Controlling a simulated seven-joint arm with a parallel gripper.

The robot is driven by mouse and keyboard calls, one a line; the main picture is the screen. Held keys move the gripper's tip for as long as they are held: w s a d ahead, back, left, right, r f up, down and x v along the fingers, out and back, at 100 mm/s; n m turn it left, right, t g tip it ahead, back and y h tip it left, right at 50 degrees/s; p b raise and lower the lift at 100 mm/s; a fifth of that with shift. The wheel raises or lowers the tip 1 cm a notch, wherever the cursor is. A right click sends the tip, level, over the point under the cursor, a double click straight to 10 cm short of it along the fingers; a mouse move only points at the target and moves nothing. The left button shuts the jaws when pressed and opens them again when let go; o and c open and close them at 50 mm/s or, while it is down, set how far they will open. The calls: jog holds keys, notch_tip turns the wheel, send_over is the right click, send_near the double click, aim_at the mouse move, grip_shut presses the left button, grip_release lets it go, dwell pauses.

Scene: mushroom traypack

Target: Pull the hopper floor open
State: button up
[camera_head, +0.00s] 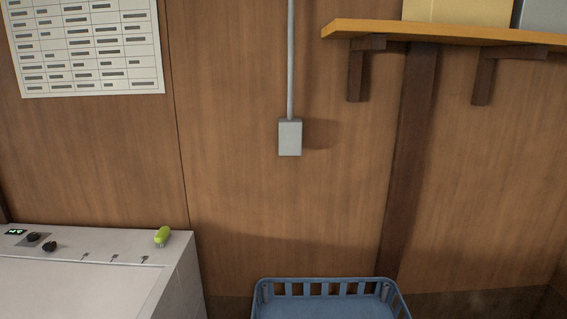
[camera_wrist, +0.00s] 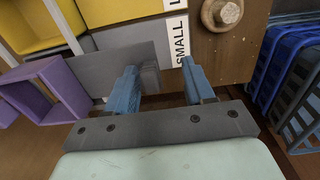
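My gripper (camera_wrist: 160,78) shows in the wrist view as two blue fingers, apart. A flat grey panel (camera_wrist: 108,62) lies just beyond and left of the left finger. A darker grey block (camera_wrist: 149,78) sits at its right end, close beside the left finger; I cannot tell if they touch. The right finger stands clear of the block. I cannot tell for sure whether this panel is the hopper floor. A purple open frame (camera_wrist: 62,84) is to the left of the panel. The head view shows neither my gripper nor a hopper.
In the wrist view, a white label reading "SMALL" (camera_wrist: 179,40) is beyond the fingers, yellow bins (camera_wrist: 110,10) at the top, a round knob-like thing (camera_wrist: 222,13) on wood, and blue crates (camera_wrist: 290,75) at right. The head view shows a blue crate (camera_head: 328,284) and a white machine (camera_head: 120,243).

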jog(key=shift+a+f, duration=0.2)
jog(key=shift+f, duration=0.25)
jog(key=shift+d+r, duration=0.15)
jog(key=shift+r, duration=2)
